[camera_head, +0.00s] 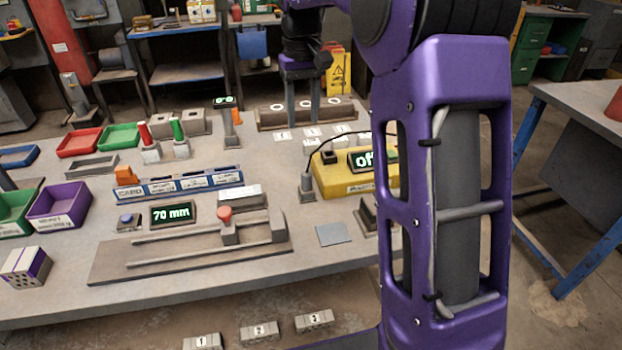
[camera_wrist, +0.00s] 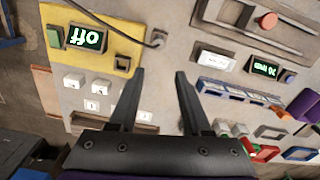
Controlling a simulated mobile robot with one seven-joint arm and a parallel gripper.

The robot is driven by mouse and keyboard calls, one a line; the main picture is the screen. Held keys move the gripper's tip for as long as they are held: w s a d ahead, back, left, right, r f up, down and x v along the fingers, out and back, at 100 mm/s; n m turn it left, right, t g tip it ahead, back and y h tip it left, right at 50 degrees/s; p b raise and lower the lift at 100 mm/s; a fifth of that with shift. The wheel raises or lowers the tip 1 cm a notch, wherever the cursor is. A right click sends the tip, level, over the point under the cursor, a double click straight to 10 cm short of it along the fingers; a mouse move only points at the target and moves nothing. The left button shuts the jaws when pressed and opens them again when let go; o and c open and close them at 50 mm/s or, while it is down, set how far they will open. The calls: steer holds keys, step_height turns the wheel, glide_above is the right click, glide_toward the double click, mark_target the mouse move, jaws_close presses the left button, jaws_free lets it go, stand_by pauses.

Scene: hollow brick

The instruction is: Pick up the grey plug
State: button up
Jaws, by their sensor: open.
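The grey plug (camera_head: 307,186) stands upright on the bench just left of the yellow box (camera_head: 330,184), with a black cable arching from its top toward the box. In the wrist view the plug (camera_wrist: 158,38) shows beyond the fingertips, roughly in line with the gap between them. My gripper (camera_head: 302,118) hangs over the far part of the bench, behind and above the plug. In the wrist view my gripper (camera_wrist: 160,74) has its two dark fingers spread with nothing between them. The yellow box's display reads "off".
A long hollow brick (camera_head: 265,116) and white labelled tiles (camera_head: 312,132) lie near my gripper. A blue card rack (camera_head: 180,185), a "70 mm" display (camera_head: 172,213) and a slide fixture (camera_head: 190,245) stand left of the plug. My purple arm hides the bench's right side.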

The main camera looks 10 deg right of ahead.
mark_target(307, 173)
step_height(307, 173, down, 12)
steer(key=shift+s+f+b, duration=0.1)
steer(key=shift+f+b, duration=0.05)
steer(key=shift+b, duration=1.1)
steer(key=f, duration=0.3)
steer(key=f+b, duration=0.1)
steer(key=f, duration=0.1)
steer(key=shift+s+d, duration=0.2)
steer(key=shift+d, duration=0.05)
jaws_close()
